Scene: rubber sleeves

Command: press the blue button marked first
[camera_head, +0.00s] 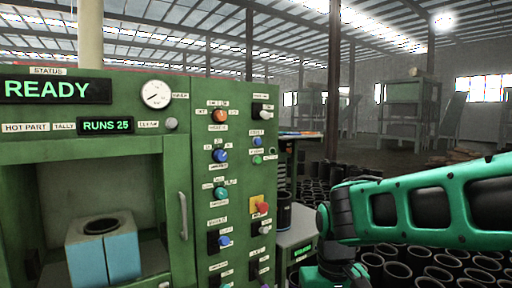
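A green machine panel carries several blue controls. A small blue button (256,143) sits in the right column, just above a green button (257,160). A larger blue knob (221,156) is to its left, and another blue control (224,242) is lower down. The labels beside them are too small to read, so I cannot tell which is marked first. My green arm comes in from the right, in front of the floor area, and bends down at the lower middle. Its gripper is below the picture's edge. No part of my arm touches the panel.
The display reads READY (48,89). An orange knob (220,116), a red button on a yellow plate (262,208) and a door handle (183,215) also stand out from the machine. Dark sleeves (440,262) crowd the floor at right.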

